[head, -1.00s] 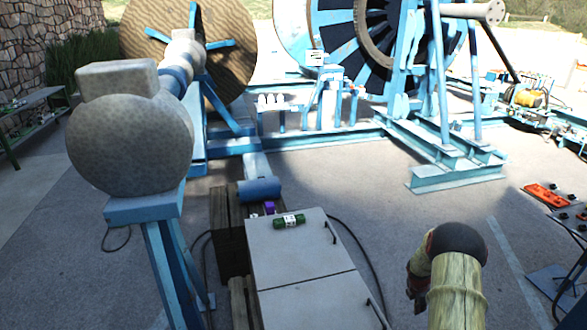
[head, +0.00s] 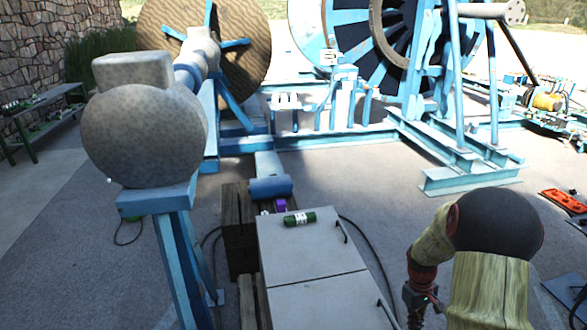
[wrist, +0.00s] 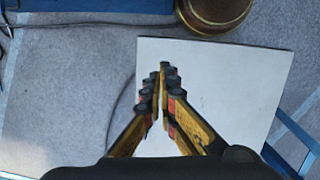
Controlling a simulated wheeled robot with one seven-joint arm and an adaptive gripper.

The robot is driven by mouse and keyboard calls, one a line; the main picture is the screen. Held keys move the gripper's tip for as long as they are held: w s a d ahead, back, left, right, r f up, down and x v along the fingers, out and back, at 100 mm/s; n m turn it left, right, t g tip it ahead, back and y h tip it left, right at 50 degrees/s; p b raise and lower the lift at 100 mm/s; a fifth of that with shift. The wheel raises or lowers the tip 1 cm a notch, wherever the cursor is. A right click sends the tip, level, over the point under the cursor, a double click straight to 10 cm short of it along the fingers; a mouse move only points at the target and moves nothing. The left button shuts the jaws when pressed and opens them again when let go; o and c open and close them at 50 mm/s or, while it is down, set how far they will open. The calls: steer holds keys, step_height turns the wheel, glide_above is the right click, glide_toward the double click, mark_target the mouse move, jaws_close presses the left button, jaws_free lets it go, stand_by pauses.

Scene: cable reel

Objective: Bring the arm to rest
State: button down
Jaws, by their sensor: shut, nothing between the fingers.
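My arm is at the lower right in the head view, bent at a dark rounded joint, with my gripper (head: 420,312) hanging low to the right of the grey cabinet (head: 318,262). In the wrist view my gripper's fingers (wrist: 161,78) meet at their tips, with nothing between them. Below them is a pale flat square surface (wrist: 240,75); I cannot tell which thing it belongs to.
A green cylinder with a white label (head: 299,218) lies on the cabinet, beside a purple item (head: 280,205). A rounded grey machine on a blue stand (head: 145,135) stands left. Blue reel frames (head: 455,150) stand behind. Open paving (head: 375,205) lies between.

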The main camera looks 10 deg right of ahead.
steer(key=s+a+r+t+b, duration=0.2)
steer(key=a+r, duration=0.4)
steer(key=a, duration=0.3)
steer(key=s+a+r+t+b, duration=0.3)
steer(key=s+a+r+b, duration=0.2)
steer(key=a, duration=0.5)
steer(key=s+a+r+m+t+b, duration=0.1)
steer(key=s+a+r+b, duration=0.3)
steer(key=a+r, duration=0.5)
steer(key=s+a+t, duration=0.1)
steer(key=s, duration=0.1)
steer(key=shift+s+a+r+t+y, duration=0.15)
steer(key=shift+s+t+y, duration=0.15)
steer(key=shift+t+y, duration=0.1)
